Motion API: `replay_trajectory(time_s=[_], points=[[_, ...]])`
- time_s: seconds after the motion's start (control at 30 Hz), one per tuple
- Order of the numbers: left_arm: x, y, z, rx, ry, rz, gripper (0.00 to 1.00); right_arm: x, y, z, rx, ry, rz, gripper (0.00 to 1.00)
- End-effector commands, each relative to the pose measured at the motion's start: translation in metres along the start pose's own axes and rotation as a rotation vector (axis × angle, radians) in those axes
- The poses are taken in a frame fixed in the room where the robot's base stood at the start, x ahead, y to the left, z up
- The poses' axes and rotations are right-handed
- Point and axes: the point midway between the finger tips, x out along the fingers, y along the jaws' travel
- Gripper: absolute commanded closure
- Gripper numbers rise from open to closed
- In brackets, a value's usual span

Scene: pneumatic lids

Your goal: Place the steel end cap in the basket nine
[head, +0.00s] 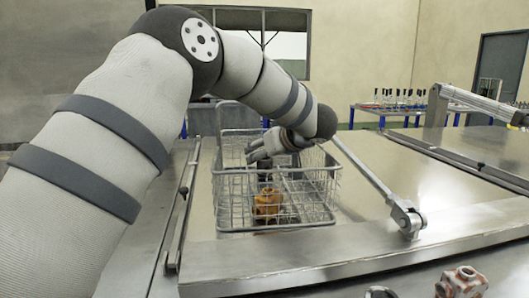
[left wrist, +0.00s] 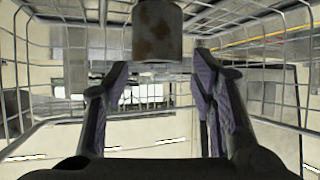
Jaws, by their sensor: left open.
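My left gripper (head: 262,150) is inside the upper part of a wire basket (head: 222,200), near its back side. In the left wrist view its two fingers (left wrist: 160,75) are spread open. A grey steel cylinder with brown stains (left wrist: 157,35), which looks like the end cap, shows at the top centre, just past the fingertips and in line with the gap. Neither finger visibly grips it. Basket wires (left wrist: 35,60) surround it. No number nine is readable on the basket. My right gripper does not show.
An orange-brown fitting (head: 267,203) sits in the basket. The basket stands in a steel-framed opening (head: 330,262) with a lid strut (head: 370,175) to its right. A table with bottles (head: 395,108) stands behind.

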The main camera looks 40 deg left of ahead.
Motion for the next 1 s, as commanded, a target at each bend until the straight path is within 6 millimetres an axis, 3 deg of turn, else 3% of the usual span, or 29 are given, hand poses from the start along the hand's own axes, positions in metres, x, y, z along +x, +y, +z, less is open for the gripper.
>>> replay_trajectory(time_s=[0.13, 0.3, 0.5, 1.0], points=[[-0.007, 0.001, -0.012, -0.002, 0.002, 0.001, 0.49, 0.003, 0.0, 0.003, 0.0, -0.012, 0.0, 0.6], [-0.05, 0.0, -0.013, -0.002, 0.002, 0.004, 0.49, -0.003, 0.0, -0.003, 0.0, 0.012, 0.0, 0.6], [-0.079, 0.0, -0.011, 0.0, 0.0, 0.001, 0.49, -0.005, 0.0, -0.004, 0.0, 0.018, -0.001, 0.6], [-0.081, 0.002, -0.01, -0.002, -0.003, 0.007, 0.49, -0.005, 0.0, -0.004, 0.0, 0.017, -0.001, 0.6]])
